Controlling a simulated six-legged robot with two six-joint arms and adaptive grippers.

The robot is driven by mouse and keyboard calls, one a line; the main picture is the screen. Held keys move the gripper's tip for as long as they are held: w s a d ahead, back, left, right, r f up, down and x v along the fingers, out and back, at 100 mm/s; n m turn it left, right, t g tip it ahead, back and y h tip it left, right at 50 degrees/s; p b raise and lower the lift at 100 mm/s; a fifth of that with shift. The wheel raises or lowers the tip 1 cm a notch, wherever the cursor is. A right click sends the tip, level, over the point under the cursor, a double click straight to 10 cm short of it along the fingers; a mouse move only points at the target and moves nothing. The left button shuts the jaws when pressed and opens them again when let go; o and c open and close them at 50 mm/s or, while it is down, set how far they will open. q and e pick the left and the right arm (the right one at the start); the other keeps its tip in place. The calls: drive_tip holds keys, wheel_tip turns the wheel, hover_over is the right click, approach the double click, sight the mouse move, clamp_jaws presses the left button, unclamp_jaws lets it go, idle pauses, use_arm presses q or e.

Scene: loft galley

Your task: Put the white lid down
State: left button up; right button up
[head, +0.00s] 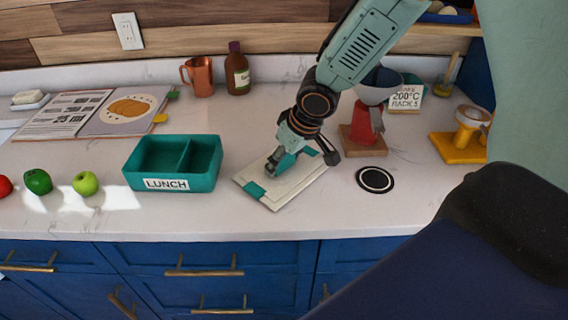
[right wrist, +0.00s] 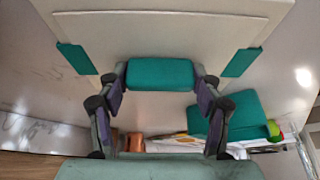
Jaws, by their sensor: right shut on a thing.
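The white lid (head: 290,186) is a flat panel with teal clips, right of the teal lunch box (head: 177,184) in the head view. My right gripper (head: 281,162) is above the lid, shut on its teal handle. In the right wrist view the handle (right wrist: 160,73) sits between the fingers, with the pale lid panel (right wrist: 160,35) beyond. The lid lies about level, close to the counter; I cannot tell whether it touches. The lunch box is uncovered, with a divider inside. My left gripper is not in view.
A black round coaster (head: 375,180) lies right of the lid. The counter (head: 240,222) is clear in front of the lid.

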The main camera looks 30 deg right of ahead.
drive_tip(key=shift+a, duration=0.35)
drive_tip(key=o, duration=0.8)
drive_tip(key=shift+d, duration=0.15)
drive_tip(key=shift+o, duration=1.4)
drive_tip(key=shift+w+d+f, duration=0.1)
drive_tip(key=shift+d+f, duration=0.05)
drive_tip(key=shift+d, duration=0.05)
drive_tip(key=shift+o, duration=0.4)
drive_tip(key=shift+a, duration=0.2)
drive_tip(key=shift+r, duration=0.2)
